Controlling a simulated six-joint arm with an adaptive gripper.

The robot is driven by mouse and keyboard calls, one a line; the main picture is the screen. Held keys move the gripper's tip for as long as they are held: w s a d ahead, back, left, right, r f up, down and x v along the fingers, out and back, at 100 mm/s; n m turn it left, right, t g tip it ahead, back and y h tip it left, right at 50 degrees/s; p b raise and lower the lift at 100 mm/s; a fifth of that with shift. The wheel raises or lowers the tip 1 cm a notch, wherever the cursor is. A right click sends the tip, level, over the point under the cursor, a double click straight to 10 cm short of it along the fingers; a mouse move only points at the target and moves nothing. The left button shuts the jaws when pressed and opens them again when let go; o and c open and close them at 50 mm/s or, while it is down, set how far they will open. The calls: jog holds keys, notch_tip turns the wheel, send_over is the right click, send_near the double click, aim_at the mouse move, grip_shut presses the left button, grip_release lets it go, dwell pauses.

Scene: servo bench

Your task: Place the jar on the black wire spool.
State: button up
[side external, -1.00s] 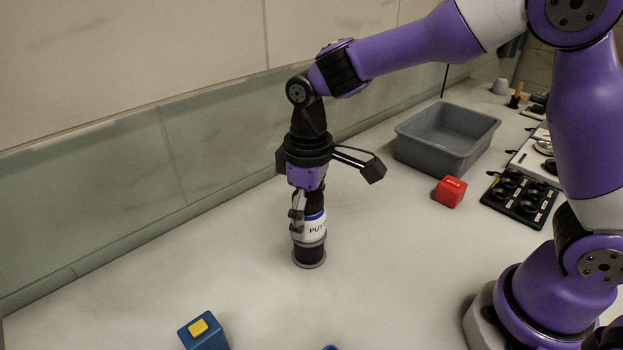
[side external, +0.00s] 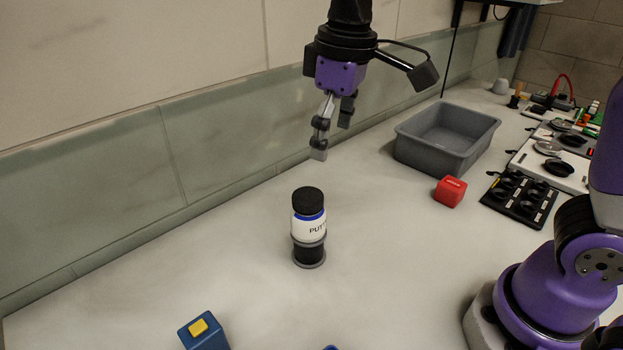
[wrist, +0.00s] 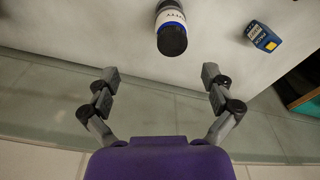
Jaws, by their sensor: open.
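The jar (side external: 309,223) is white with a blue band, a black lid and "PUTTY" lettering. It stands upright on top of the black wire spool (side external: 309,256), which rests on the bench. My gripper (side external: 332,143) is open and empty, above the jar and apart from it. In the wrist view the jar (wrist: 171,30) shows at the top, beyond the spread fingers of my gripper (wrist: 158,76).
A grey bin (side external: 446,137) and a red block (side external: 450,191) are to the right. A blue box with a yellow top (side external: 203,333) is at the front. The bench around the spool is clear.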

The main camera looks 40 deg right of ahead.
jog(key=s+d+f+m+t, duration=0.3)
jog(key=s+d+m+t, duration=0.1)
jog(key=s+d, duration=0.3)
jog(key=s, duration=0.2)
jog(key=shift+s+d+f, duration=0.2)
jog(key=shift+s+f, duration=0.1)
jog(key=shift+s, duration=0.05)
dwell(0.7)
